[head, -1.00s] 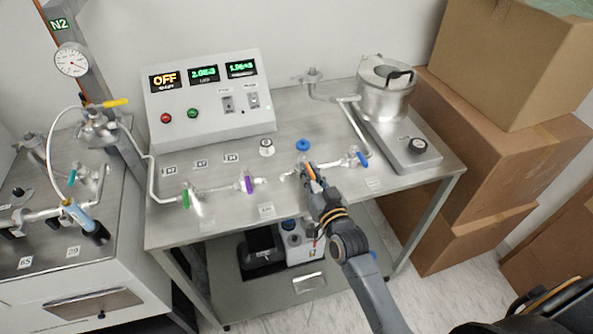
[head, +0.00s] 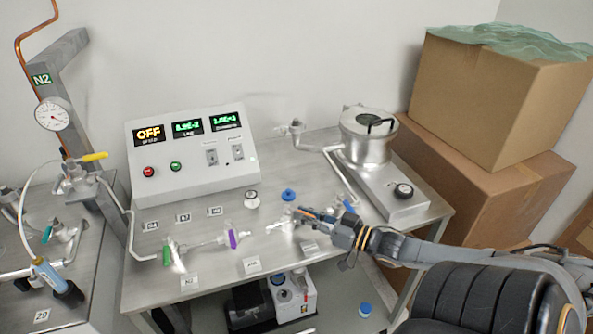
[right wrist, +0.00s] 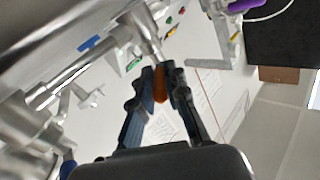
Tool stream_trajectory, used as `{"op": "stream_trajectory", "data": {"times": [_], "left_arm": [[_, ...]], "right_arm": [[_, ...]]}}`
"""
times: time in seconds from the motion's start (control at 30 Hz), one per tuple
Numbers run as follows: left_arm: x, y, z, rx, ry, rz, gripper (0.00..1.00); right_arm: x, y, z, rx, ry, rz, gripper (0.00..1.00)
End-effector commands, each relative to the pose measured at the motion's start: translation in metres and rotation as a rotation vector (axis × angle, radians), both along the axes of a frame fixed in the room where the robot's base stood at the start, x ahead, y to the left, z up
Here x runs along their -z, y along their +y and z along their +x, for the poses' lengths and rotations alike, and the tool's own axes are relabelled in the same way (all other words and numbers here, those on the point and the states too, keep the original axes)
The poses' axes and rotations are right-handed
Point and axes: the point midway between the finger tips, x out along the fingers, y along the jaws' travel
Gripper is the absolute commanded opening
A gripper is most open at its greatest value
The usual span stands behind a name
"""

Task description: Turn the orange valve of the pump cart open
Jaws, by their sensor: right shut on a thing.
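The orange valve handle (right wrist: 160,84) is between the fingers of my right gripper (right wrist: 158,76) in the right wrist view. The fingers are shut on it. In the head view my right gripper (head: 305,213) is at the pipe on the cart top, between the purple and blue handles, with its arm coming in from the right. The fingers hide most of the orange handle there. The pump cart (head: 215,285) is a steel table with a sloped control box (head: 195,160) showing "OFF" and two green readouts. My left gripper is not in view.
A green handle (head: 168,252), a purple handle (head: 233,238) and a blue handle (head: 348,206) sit along the same piping. A steel vessel (head: 367,140) stands at the cart's back right. Cardboard boxes (head: 480,200) stack to the right. Another bench (head: 85,295) stands at left.

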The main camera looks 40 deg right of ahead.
Motion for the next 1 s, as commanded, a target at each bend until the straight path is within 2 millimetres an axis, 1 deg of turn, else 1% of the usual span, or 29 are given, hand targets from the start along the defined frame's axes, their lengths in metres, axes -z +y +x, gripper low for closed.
{"op": "stream_trajectory", "data": {"times": [0.03, 0.13, 0.67, 0.7, 0.8, 1.0], "left_arm": [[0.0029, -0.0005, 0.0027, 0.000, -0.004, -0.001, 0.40], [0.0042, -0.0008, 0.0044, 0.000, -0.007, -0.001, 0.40], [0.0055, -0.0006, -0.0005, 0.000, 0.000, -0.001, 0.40], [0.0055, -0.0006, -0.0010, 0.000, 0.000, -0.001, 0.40], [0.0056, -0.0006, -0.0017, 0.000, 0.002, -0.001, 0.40], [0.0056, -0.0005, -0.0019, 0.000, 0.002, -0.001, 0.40]], "right_arm": [[0.0028, -0.0009, 0.0000, -0.019, 0.004, -0.004, 0.00], [0.0026, -0.0024, 0.0002, -0.043, 0.004, -0.003, 0.00], [0.0018, -0.0033, 0.0005, -0.066, 0.003, -0.001, 0.00], [0.0019, -0.0033, 0.0005, -0.066, 0.003, -0.001, 0.17], [0.0017, -0.0033, 0.0005, -0.065, 0.003, -0.002, 0.36], [0.0010, -0.0035, 0.0009, -0.065, 0.001, -0.001, 0.36]]}}
